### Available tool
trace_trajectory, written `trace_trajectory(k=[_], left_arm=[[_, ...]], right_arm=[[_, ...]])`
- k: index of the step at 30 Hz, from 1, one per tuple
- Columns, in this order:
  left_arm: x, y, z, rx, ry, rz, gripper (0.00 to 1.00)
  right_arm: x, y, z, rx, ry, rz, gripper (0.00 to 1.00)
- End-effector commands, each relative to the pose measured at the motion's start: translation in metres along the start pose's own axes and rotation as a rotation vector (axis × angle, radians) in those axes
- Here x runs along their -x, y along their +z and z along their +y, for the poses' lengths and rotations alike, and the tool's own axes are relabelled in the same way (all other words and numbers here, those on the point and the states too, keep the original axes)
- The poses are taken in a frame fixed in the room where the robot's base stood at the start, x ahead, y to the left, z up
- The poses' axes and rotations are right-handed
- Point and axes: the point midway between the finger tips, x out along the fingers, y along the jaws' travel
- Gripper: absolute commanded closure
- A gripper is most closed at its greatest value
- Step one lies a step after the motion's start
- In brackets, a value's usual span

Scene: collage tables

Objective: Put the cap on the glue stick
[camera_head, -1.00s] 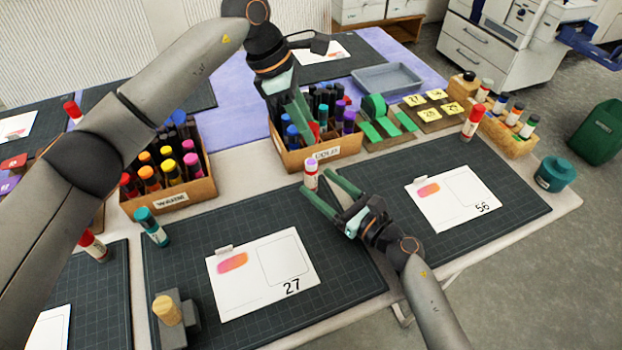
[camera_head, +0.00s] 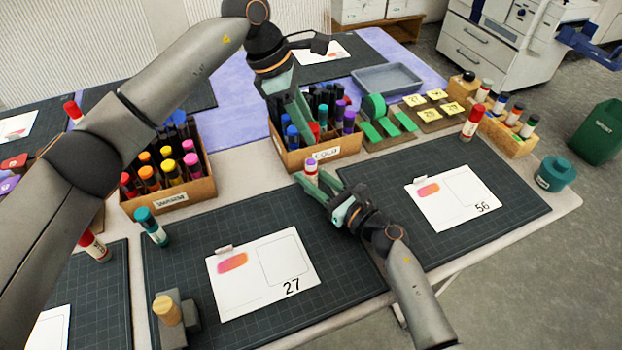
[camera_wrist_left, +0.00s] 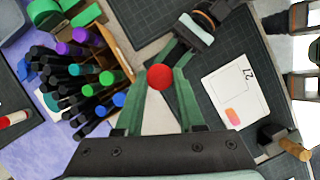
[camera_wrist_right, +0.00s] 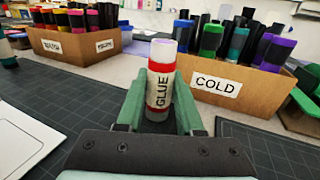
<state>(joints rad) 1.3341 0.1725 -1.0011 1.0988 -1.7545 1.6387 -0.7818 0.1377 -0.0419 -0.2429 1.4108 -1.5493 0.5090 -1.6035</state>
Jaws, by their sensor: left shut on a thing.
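The glue stick (camera_head: 311,169) stands upright and uncapped near the mats' back edge, its pale purple top showing. In the right wrist view it has a white GLUE label with red bands (camera_wrist_right: 161,85). My right gripper (camera_head: 318,182) is open, with one finger on each side of the stick; I see no clear grip. My left gripper (camera_head: 308,128) is shut on the red cap (camera_wrist_left: 159,77), held above and behind the stick by the cold marker box. The cap shows its round end in the left wrist view. The left fingers partly hide it in the head view.
The COLD box (camera_head: 345,148) of dark markers stands close behind the stick. The warm marker box (camera_head: 172,198) is to the left. Cards numbered 27 (camera_head: 235,289) and 56 (camera_head: 445,213) lie on dark mats. A red-capped stick (camera_head: 473,123) stands at the right.

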Motion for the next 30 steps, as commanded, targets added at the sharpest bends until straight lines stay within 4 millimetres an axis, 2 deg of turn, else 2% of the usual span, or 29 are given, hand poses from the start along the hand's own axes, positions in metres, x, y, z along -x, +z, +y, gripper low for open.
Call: trace_trajectory(k=[1,8,30], left_arm=[[0.0,0.0001,0.0,0.0,0.0,0.0,1.0],[0.0,0.0,0.0,0.0,0.0,0.0,1.0],[0.0,0.0,0.0,0.0,0.0,0.0,1.0]], right_arm=[[0.0002,-0.0002,0.0,0.0,0.0,0.0,0.74],[0.0002,-0.0002,-0.0001,0.0,0.0,0.0,1.0],[0.0003,-0.0004,-0.0001,0.0,0.0,0.001,1.0]])
